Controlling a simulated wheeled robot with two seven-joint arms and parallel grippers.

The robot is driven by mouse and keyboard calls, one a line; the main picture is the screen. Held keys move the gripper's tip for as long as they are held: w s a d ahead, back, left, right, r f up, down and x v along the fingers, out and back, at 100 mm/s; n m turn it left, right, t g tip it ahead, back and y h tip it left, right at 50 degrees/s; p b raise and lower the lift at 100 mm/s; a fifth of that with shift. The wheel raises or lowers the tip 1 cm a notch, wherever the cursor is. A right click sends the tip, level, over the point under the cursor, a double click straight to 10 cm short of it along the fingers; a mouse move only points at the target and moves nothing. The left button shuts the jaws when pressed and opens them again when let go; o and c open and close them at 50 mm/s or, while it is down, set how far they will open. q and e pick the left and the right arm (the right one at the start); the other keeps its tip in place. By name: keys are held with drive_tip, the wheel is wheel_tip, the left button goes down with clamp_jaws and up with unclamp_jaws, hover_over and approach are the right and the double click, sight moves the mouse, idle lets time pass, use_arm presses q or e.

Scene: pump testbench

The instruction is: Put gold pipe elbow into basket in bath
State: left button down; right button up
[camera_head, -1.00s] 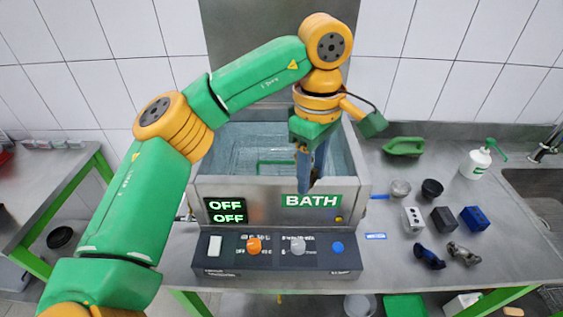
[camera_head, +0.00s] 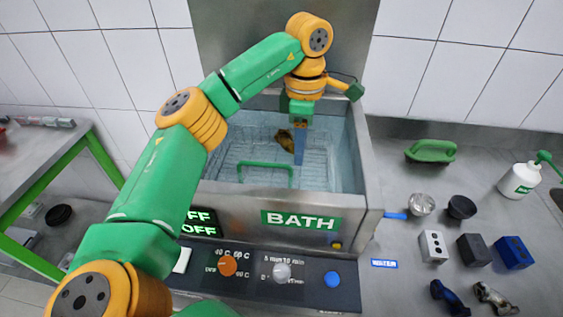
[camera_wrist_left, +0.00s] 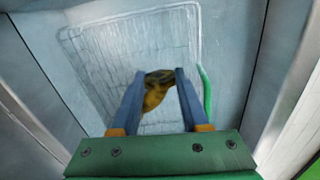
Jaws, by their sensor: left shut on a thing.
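The gold pipe elbow (camera_head: 285,141) is held over the bath; it also shows in the left wrist view (camera_wrist_left: 158,88) between the two blue fingers. My left gripper (camera_head: 298,155) is shut on it and points down inside the bath opening. The bath (camera_head: 372,180) is a steel tank with a BATH label. Its wire basket (camera_head: 225,160) lies inside, with a green handle (camera_head: 264,165) at the front side. In the wrist view the basket's wire rim (camera_wrist_left: 125,18) surrounds the elbow from above. The exact height of the elbow over the basket floor is hard to tell. My right gripper is not seen.
The bath's control panel (camera_head: 345,292) with knobs is in front. On the right counter stand a green-handled tool (camera_head: 430,151), a white bottle (camera_head: 519,180), small blocks (camera_head: 474,249), and dark and silver fittings (camera_head: 494,297). The steel walls bound the opening.

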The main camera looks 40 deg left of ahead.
use_arm(q)
drive_tip(key=p, duration=0.1)
hover_over(283, 174)
drive_tip(key=f, duration=0.5)
drive_tip(key=shift+d+f, duration=0.1)
drive_tip(key=shift+d, duration=0.15)
drive_tip(key=f+p, duration=0.2)
drive_tip(key=f, duration=0.1)
drive_tip(key=shift+a+f, duration=0.3)
drive_tip(key=shift+a, duration=0.05)
drive_tip(key=shift+f, duration=0.25)
drive_tip(key=c, duration=0.8)
unclamp_jaws()
drive_tip(key=shift+f, duration=0.15)
drive_tip(key=shift+c, duration=0.2)
drive_tip(key=o, duration=0.4)
drive_tip(key=shift+o, duration=0.2)
drive_tip(key=shift+r, duration=0.2)
